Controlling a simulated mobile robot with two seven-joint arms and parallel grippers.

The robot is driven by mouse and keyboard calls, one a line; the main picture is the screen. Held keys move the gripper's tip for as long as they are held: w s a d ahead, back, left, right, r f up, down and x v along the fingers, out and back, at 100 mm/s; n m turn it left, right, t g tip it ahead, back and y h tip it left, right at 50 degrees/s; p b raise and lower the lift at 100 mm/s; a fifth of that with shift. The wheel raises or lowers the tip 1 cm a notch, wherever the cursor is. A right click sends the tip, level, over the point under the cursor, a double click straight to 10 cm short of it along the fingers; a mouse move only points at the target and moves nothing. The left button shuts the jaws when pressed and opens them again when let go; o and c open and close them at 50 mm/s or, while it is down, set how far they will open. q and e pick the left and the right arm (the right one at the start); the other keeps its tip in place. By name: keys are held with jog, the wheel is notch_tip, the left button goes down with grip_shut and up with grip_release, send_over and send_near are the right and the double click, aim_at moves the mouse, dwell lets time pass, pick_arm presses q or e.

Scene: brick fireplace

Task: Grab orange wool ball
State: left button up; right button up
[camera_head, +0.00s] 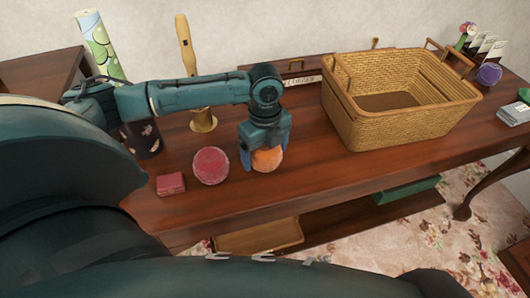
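The orange wool ball (267,160) is at the front middle of the brown wooden table (330,178). My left gripper (265,158) points down over it, with a finger on each side of the ball. The fingers look very close to its sides; I cannot tell whether they press on it. The gripper covers the ball's top. The ball appears to be at table height. My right gripper is not in view.
A red wool ball (210,166) and a small red box (171,184) lie left of the gripper. A large wicker basket (385,125) stands to the right. A brass-based wooden stand (203,121) is behind. A purple ball (488,74) sits far right. The front right tabletop is clear.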

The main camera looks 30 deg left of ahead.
pick_arm(q)
jog(key=c, duration=0.8)
jog(key=shift+o, duration=0.2)
jog(key=shift+r, duration=0.1)
